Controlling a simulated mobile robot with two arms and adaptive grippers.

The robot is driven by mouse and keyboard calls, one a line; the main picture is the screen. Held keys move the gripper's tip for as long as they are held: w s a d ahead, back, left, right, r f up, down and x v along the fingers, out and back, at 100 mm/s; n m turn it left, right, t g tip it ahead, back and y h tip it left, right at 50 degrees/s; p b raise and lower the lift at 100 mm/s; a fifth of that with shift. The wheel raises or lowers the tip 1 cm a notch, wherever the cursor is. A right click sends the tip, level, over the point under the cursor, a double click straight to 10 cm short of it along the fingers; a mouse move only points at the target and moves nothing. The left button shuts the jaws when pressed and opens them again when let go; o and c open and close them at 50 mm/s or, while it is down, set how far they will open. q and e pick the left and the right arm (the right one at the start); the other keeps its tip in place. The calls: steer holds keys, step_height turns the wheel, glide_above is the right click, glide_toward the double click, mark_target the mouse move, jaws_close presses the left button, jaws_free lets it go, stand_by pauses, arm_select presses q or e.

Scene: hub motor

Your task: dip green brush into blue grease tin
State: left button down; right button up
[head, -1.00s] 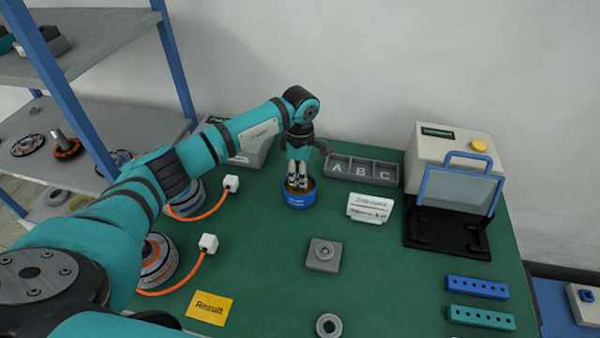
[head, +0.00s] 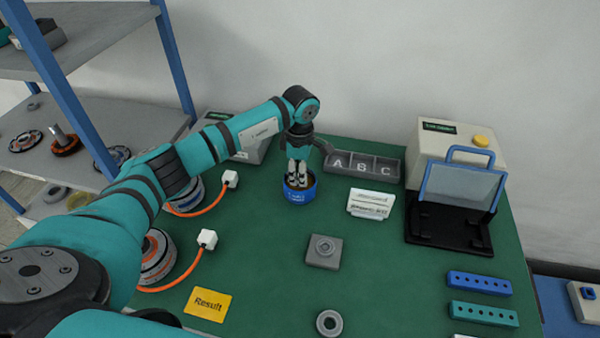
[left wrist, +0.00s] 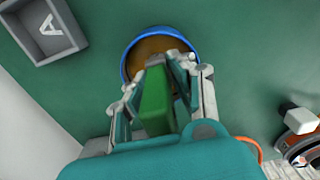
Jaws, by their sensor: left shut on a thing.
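My left gripper (head: 297,178) points straight down over the blue grease tin (head: 299,195) at the back middle of the green table. It is shut on the green brush (left wrist: 156,102), whose green handle shows between the fingers in the left wrist view. The tin (left wrist: 126,62) is round with a blue rim and brown grease inside. The brush's lower end is hidden by the fingers and handle, so I cannot tell how deep it reaches. My right gripper is not in view.
A grey tray marked A, B, C (head: 361,167) stands right of the tin, with a white card (head: 370,203) in front. A grey block (head: 323,252) is nearer. Hub motors with orange cables (head: 205,205) are at left, a tester (head: 455,185) at right.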

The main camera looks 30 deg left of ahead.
arm_select(q)
steer(key=shift+r, duration=0.1)
steer(key=shift+r+p, duration=0.55)
steer(key=shift+r, duration=0.2)
steer(key=shift+r+p, duration=1.95)
steer(key=shift+r, duration=1.45)
steer(key=shift+s, duration=0.1)
